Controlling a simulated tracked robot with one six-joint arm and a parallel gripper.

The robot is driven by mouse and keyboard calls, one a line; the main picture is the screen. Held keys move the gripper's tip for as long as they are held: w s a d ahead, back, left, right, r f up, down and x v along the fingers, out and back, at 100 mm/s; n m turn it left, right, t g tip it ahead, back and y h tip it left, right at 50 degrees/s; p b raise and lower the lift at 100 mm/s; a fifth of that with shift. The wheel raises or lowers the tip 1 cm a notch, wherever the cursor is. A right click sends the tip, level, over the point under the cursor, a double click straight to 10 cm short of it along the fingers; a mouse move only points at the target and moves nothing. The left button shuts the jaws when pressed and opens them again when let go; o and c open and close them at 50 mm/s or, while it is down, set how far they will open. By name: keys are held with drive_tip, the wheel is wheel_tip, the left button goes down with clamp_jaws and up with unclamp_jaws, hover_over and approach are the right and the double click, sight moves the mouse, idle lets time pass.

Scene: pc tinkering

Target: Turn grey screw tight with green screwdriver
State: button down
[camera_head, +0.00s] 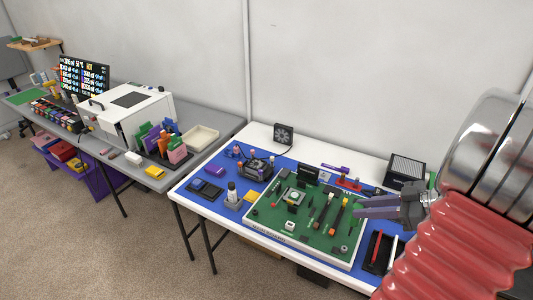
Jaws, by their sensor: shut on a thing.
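My gripper (362,206) comes in from the right, over the right part of the green board (268,213). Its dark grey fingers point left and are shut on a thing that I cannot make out. The green board lies on a blue-topped table (212,172) and carries several small parts. I cannot pick out the grey screw among them. I cannot identify the green screwdriver for certain in this view. A small green patch shows beside my arm, mostly hidden by it.
A black tray (374,266) with a red and a white stick lies right of the board. A black fan (284,135) and a dark panel (407,170) stand at the back. My arm hides the table's right end.

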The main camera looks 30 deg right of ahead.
idle(0.3)
drive_tip(key=shift+f, duration=3.9)
drive_tip(key=c, duration=1.4)
unclamp_jaws()
drive_tip(key=shift+c, duration=0.2)
drive_tip(key=shift+v, duration=2.45)
drive_tip(key=v, duration=1.3)
drive_tip(key=shift+s+d, duration=0.2)
drive_tip(key=shift+s, duration=0.1)
